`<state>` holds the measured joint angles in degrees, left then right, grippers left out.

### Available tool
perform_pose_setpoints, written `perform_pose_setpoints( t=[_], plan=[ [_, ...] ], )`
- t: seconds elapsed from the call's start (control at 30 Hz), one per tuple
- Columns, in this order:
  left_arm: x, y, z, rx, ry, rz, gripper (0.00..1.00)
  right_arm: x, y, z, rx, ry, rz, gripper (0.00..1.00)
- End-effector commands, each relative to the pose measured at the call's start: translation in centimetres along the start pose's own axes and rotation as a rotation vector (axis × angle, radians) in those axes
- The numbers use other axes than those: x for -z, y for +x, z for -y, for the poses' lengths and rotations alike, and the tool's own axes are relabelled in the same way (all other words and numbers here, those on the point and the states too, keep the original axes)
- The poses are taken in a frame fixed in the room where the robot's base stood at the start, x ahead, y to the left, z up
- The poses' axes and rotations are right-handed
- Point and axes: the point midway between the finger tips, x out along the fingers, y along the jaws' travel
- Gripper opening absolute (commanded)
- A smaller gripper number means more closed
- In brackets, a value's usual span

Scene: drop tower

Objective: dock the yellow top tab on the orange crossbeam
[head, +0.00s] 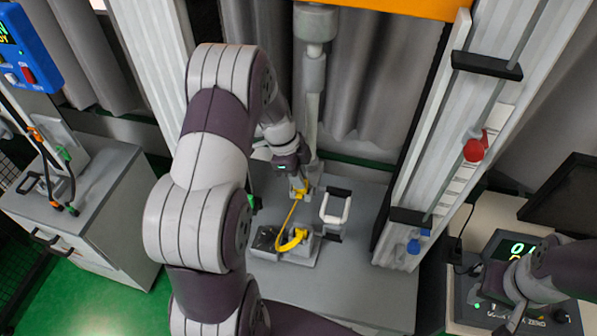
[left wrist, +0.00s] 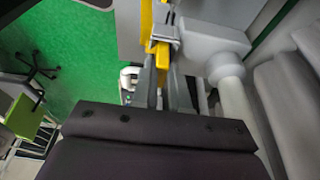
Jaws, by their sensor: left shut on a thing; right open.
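The yellow top tab (head: 302,189) is at the tip of my left gripper (head: 298,183), beside the grey vertical column. A thin yellow strap (head: 291,213) runs from it down to a curved yellow piece (head: 292,243) on a grey fixture. The left wrist view shows the yellow tab (left wrist: 161,52) between my left gripper's fingers (left wrist: 164,85), which are shut on it. The orange crossbeam (head: 400,8) spans the top edge of the head view, well above the tab and apart from it. My right gripper (head: 496,287) is at the lower right, partly in view, open, by a display box.
A white-handled piece (head: 334,208) stands right of the fixture on the grey base (head: 350,285). A tall rail frame (head: 450,140) with a red knob (head: 474,150) rises at right. The display box (head: 510,250) sits at lower right. A grey cabinet (head: 90,200) stands at left.

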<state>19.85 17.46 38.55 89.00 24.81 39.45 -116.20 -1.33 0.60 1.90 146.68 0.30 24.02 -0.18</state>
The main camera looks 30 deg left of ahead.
Motion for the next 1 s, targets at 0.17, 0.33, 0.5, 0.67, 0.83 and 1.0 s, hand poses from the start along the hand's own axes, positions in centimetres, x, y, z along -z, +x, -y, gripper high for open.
perform_pose_setpoints(
  t=[0.17, 0.33, 0.5, 0.67, 0.83, 1.0],
  plan=[
    [-0.1, 0.2, 0.0, 0.001, 0.001, 0.001, 0.0, -0.1, 0.3, 0.0, 0.0, 0.0, 0.001, 0.43],
    [-0.2, 0.6, 0.0, 0.001, 0.001, 0.001, 0.0, -0.1, 0.9, 0.0, 0.0, 0.0, 0.001, 0.43],
    [-0.1, 0.5, 0.0, 0.001, 0.0, 0.001, 0.39, -0.1, 0.7, 0.0, 0.0, 0.0, 0.0, 0.43],
    [-0.1, 0.5, 0.0, 0.001, 0.0, 0.001, 0.39, -0.1, 0.7, 0.0, 0.0, 0.0, 0.0, 0.43],
    [0.1, -0.5, 0.1, 0.002, 0.0, 0.001, 0.39, 0.0, -0.2, 0.0, 0.0, 0.0, 0.0, 0.43],
    [-0.1, -3.4, 0.2, 0.007, 0.002, 0.001, 0.39, -0.3, 2.0, 0.0, 0.0, 0.0, 0.001, 0.43]
  ],
)
